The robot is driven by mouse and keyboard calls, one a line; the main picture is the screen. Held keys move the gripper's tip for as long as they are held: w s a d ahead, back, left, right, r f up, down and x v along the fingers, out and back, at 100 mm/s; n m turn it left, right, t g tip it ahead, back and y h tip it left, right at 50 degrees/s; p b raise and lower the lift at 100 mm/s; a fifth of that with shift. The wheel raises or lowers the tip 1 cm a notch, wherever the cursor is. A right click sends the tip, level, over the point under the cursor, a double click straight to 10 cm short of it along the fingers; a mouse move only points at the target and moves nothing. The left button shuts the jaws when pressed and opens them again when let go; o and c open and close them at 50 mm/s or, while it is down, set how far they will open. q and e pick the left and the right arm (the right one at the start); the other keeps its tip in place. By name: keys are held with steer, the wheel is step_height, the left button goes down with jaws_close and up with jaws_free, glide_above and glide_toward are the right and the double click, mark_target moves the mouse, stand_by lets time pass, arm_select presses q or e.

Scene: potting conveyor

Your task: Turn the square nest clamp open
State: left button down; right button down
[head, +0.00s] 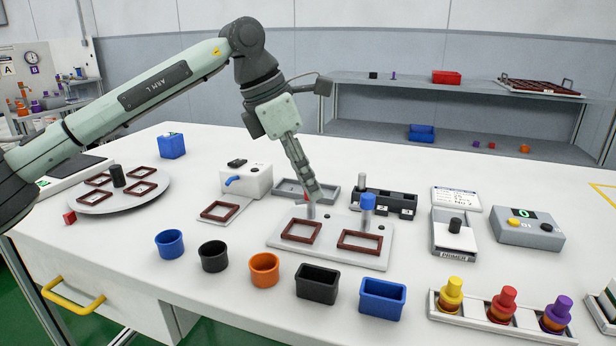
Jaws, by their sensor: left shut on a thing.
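A white nest plate (275,240) lies near the middle of the table with two dark red square frames, a left one (301,230) and a right one (360,241). A clamp post (311,212) stands behind the left frame. My left gripper (312,199) comes down on it from above and is shut on its top, which it mostly hides; a bit of red shows there. A second clamp with a blue top (368,202) stands upright behind the right frame, apart from the gripper. I cannot tell how far the held clamp is turned. My right gripper is not in view.
Blue (169,243), black (213,256) and orange (264,269) pots and two rectangular pots stand in front. A black block (400,203) and a grey tray (290,187) are close behind the plate. A turntable (95,200) is at left, a primer station (454,236) at right.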

arm_select(q)
steer(key=m+g+p, duration=0.1)
steer(key=m, duration=0.1)
steer(key=m+p, duration=0.1)
steer(key=m, duration=0.1)
steer(key=shift+w+r+g, duration=0.15)
steer(key=shift+g, duration=0.25)
steer(key=shift+m+g+p, duration=0.5)
steer(key=shift+m+p, duration=0.05)
steer(key=shift+m, duration=1.05)
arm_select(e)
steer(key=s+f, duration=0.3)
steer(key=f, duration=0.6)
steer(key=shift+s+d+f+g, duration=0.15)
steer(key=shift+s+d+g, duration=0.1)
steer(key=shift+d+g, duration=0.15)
arm_select(q)
steer(key=c, duration=1.4)
jaws_free()
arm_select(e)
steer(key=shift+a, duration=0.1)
arm_select(q)
steer(key=shift+o, duration=0.2)
steer(key=v, duration=1.1)
steer(key=shift+r, duration=0.4)
steer(key=shift+w+a, duration=0.1)
steer(key=shift+a, duration=0.05)
